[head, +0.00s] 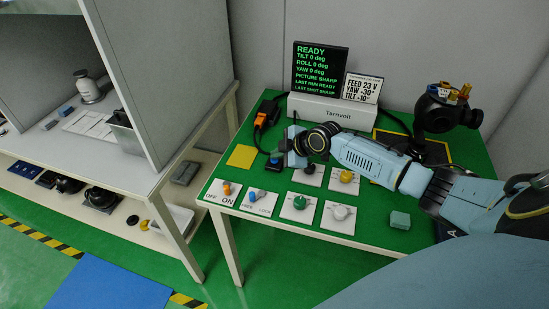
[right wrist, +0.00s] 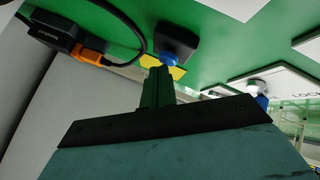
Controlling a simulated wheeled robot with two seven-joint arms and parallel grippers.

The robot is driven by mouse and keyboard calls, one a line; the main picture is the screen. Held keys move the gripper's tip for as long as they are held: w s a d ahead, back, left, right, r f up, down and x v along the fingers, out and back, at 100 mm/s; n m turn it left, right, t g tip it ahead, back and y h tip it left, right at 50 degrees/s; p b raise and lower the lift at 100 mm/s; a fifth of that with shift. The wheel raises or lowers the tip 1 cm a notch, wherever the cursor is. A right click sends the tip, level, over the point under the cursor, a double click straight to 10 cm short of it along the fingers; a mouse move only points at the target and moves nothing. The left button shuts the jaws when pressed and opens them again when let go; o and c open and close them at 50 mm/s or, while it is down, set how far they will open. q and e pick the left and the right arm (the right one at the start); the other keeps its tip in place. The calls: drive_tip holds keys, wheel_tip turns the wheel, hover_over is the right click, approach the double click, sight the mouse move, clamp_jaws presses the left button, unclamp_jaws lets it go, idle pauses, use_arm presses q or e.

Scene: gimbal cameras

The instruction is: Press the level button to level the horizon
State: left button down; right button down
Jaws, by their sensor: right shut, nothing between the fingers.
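A blue button on a small black box (head: 272,163) stands on the green table, left of the row of knob plates; no label is readable on it. It also shows in the right wrist view as a blue button (right wrist: 170,59) on a dark box. My right gripper (head: 283,156) is shut and empty. In the right wrist view its fingertips (right wrist: 159,72) are right at the blue button; I cannot tell whether they touch. The display (head: 319,69) reads READY, with tilt, roll and yaw at 0 deg. The black gimbal camera (head: 445,108) stands at the table's back right. My left gripper is out of view.
Knob plates fill the table's front, among them an orange ON/OFF switch (head: 227,189), a blue lock knob (head: 253,193) and a green knob (head: 299,203). A yellow pad (head: 242,156) and an orange cable connector (head: 262,119) lie left. A card (head: 361,88) reads FEED 23 V.

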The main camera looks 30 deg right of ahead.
drive_tip(key=shift+r+p, duration=0.3)
drive_tip(key=shift+r, duration=0.45)
wheel_tip(320, 180, up, 5)
drive_tip(key=p, duration=0.4)
